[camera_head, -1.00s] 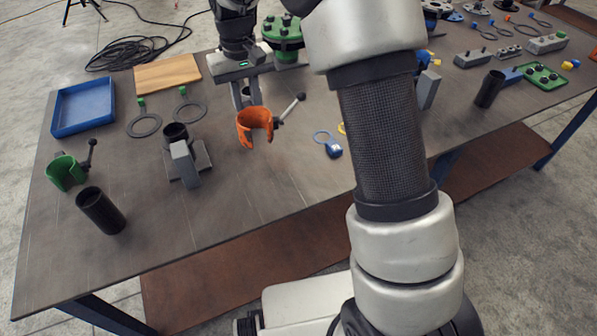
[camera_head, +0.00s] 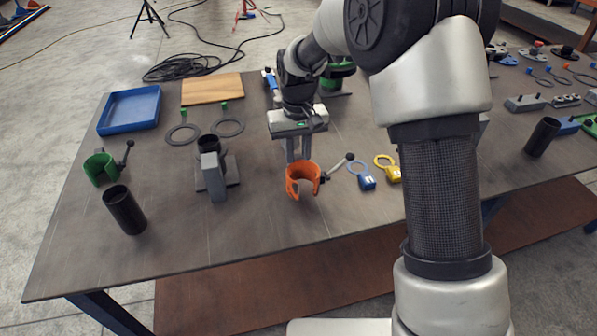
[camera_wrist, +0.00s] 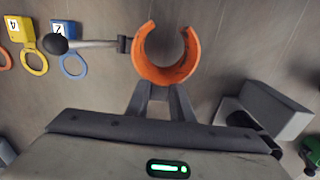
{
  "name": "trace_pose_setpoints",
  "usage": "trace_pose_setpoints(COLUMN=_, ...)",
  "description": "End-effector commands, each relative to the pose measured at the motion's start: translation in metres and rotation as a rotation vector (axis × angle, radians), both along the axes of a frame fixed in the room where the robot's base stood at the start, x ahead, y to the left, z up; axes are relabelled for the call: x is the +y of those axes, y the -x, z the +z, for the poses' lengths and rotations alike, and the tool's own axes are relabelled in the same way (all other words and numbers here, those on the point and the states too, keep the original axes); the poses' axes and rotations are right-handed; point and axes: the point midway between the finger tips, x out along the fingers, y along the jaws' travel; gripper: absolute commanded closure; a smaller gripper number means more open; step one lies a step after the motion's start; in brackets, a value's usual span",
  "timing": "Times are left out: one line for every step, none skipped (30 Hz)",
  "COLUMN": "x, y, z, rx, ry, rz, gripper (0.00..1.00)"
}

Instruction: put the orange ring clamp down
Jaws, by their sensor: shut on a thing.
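The orange ring clamp (camera_head: 303,181) is an open C-shaped ring with a dark-knobbed lever handle pointing right in the head view. My gripper (camera_head: 299,160) points down and is shut on the ring's wall at its far side. In the wrist view, the fingers (camera_wrist: 163,90) meet the near edge of the orange ring clamp (camera_wrist: 150,68), with its gap facing away and its handle to the left. The clamp is over the bare tabletop (camera_head: 260,225); I cannot tell whether its underside touches.
A grey stand with a black cylinder (camera_head: 213,175) is left of the clamp. Blue (camera_head: 366,181) and yellow (camera_head: 392,173) tagged rings lie to the right. The front strip of table is clear.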

Motion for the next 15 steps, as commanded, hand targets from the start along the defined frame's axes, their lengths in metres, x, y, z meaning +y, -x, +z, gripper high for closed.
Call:
trace_pose_setpoints(x=0.000, y=0.001, z=-0.011, rx=0.004, ry=0.001, rz=0.000, gripper=1.00)
trace_pose_setpoints(x=0.000, y=0.001, z=-0.016, rx=0.003, ry=0.001, rz=0.000, gripper=1.00)
trace_pose_setpoints(x=0.000, y=0.000, z=-0.022, rx=0.002, ry=0.001, rz=0.000, gripper=1.00)
trace_pose_setpoints(x=0.000, y=0.000, z=-0.026, rx=0.002, ry=0.001, rz=0.000, gripper=1.00)
trace_pose_setpoints(x=0.000, y=0.000, z=-0.029, rx=0.002, ry=0.001, rz=0.000, gripper=1.00)
trace_pose_setpoints(x=0.000, y=0.000, z=-0.031, rx=0.000, ry=0.001, rz=0.000, gripper=1.00)
trace_pose_setpoints(x=0.000, y=0.000, z=-0.031, rx=0.000, ry=0.001, rz=0.000, gripper=1.00)
trace_pose_setpoints(x=0.000, y=0.000, z=-0.031, rx=-0.001, ry=0.001, rz=0.000, gripper=1.00)
trace_pose_setpoints(x=0.000, y=0.000, z=-0.031, rx=-0.001, ry=0.001, rz=0.000, gripper=1.00)
trace_pose_setpoints(x=0.000, y=0.000, z=-0.030, rx=-0.001, ry=0.001, rz=0.000, gripper=1.00)
trace_pose_setpoints(x=0.000, y=0.000, z=-0.030, rx=-0.001, ry=0.001, rz=0.000, gripper=1.00)
trace_pose_setpoints(x=0.000, y=0.000, z=-0.030, rx=-0.001, ry=0.001, rz=0.000, gripper=1.00)
trace_pose_setpoints(x=0.000, y=0.000, z=-0.030, rx=-0.001, ry=0.001, rz=0.000, gripper=1.00)
trace_pose_setpoints(x=0.000, y=0.000, z=-0.031, rx=-0.001, ry=0.000, rz=0.000, gripper=1.00)
trace_pose_setpoints(x=0.000, y=0.000, z=-0.032, rx=-0.001, ry=0.000, rz=0.000, gripper=1.00)
